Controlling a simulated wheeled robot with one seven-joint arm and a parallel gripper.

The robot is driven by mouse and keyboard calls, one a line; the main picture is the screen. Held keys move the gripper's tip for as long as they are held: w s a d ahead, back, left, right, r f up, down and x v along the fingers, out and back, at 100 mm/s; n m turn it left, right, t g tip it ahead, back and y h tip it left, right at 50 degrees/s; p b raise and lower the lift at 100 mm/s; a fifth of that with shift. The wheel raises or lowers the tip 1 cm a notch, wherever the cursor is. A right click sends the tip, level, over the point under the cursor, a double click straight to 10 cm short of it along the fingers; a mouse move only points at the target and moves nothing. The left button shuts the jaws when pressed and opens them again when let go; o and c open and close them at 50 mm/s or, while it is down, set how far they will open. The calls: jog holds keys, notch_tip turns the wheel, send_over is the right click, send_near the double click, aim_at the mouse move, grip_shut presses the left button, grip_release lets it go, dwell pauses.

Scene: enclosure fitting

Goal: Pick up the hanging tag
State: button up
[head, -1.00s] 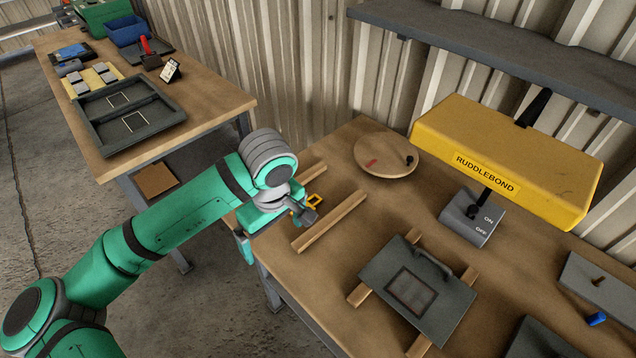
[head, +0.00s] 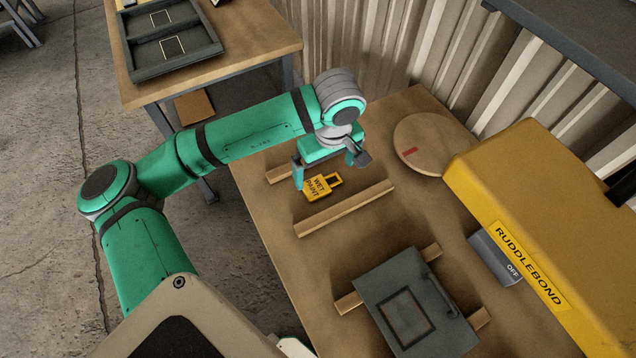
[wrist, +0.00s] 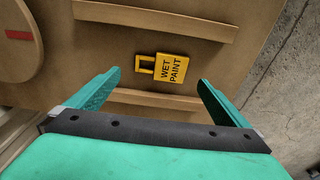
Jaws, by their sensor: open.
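The hanging tag (head: 318,188) is a flat yellow tag with a rectangular loop at one end and "WET PAINT" in black. It lies on the wooden bench between two wooden strips, and shows whole in the wrist view (wrist: 173,69), loop to the left. My gripper (head: 332,174) is open and empty, above the bench near the tag. In the wrist view, the tag appears beyond the gap between my two green fingers (wrist: 159,78), a little right of its middle. The fingers look apart from it; the exact height is hard to tell.
Wooden strips (head: 345,209) lie on both sides of the tag. A round wooden disc (head: 435,140) with a red mark is to the right. A grey panel with a handle (head: 385,282) rests on strips nearer me. A large yellow RUDDLEBOND box (head: 540,215) overhangs the bench's right side.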

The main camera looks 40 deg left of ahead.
aim_at(323, 184)
jog(key=shift+s+f, duration=0.15)
jog(key=shift+f, duration=0.8)
jog(key=shift+a+f, duration=0.15)
jog(key=shift+f, duration=1)
jog(key=shift+a+f, duration=0.15)
jog(key=shift+f, duration=0.95)
jog(key=shift+w, duration=0.2)
jog(key=c, duration=1)
